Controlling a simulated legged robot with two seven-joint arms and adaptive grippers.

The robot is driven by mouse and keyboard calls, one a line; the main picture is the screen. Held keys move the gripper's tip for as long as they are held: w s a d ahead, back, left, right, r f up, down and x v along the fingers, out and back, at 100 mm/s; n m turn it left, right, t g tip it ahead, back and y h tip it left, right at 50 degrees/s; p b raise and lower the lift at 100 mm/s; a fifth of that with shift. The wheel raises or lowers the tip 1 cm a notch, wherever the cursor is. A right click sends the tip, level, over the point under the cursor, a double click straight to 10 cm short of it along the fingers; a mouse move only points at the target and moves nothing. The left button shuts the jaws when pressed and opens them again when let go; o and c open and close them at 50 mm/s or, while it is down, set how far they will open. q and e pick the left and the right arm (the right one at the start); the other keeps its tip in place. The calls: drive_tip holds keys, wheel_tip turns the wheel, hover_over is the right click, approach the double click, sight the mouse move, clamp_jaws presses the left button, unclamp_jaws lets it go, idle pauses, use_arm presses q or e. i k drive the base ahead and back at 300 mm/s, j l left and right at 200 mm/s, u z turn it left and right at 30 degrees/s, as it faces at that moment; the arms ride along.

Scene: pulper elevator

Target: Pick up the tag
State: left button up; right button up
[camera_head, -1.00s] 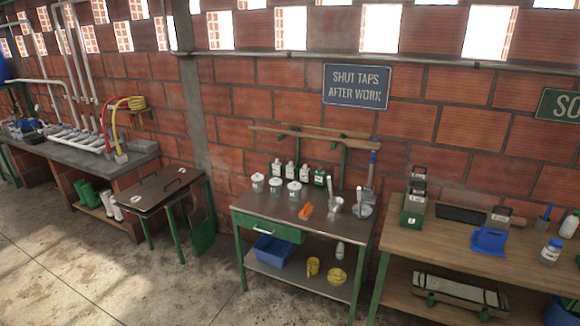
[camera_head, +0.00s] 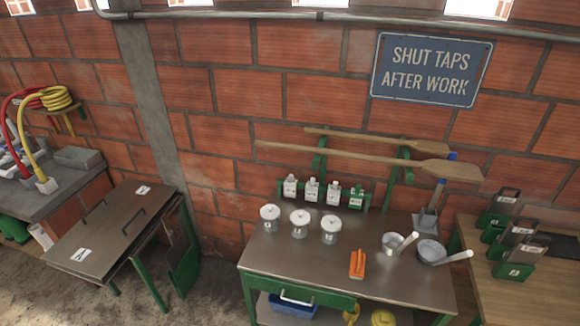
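No loose tag can be made out for certain. A small orange object (camera_head: 358,263), too small to identify surely, lies on the metal-topped table (camera_head: 290,258) in front of three lidded white jars. White lettered labels show on the brown lid of the left stand, one near its front edge (camera_head: 81,255) and one at its back corner (camera_head: 143,190). Green blocks with dark handles (camera_head: 513,270) on the right wooden bench also carry small pale labels. Neither of my grippers is in view.
Wooden paddles (camera_head: 370,160) hang on the brick wall. Bare concrete floor (camera_head: 205,290) lies between the stand and the table.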

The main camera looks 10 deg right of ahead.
sight(311, 190)
drive_tip(key=i+j+z, duration=0.25)
drive_tip(key=z, duration=0.2)
drive_tip(key=i+j+z, duration=0.65)
drive_tip(key=j+z, duration=0.3)
